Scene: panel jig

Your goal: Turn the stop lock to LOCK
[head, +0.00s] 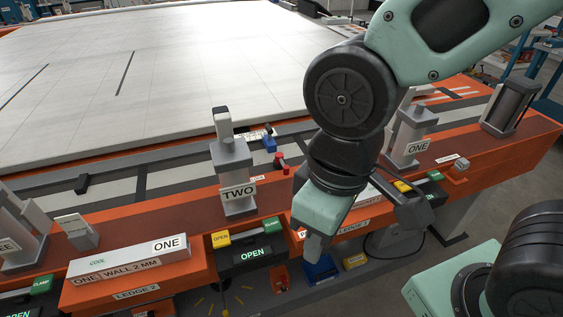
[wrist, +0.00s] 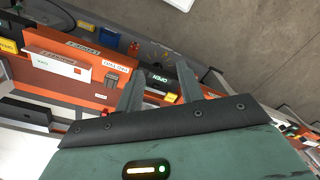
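My gripper (wrist: 161,82) shows in the wrist view with its two fingers apart and nothing held between them. In the head view my gripper (head: 316,243) points down at the left end of the orange ledge marked LEDGE 1 (head: 347,228). A small dark grey fitting (wrist: 111,80), which may be the stop lock, sits on the orange ledge in the wrist view, just left of the fingers and apart from them. A white label (wrist: 115,64) beside it is upside down and too small to read surely. In the head view my gripper and arm hide this spot.
Red (head: 281,163) and blue (head: 269,144) handles sit farther back. LEDGE 2 (head: 137,292) is at the left.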

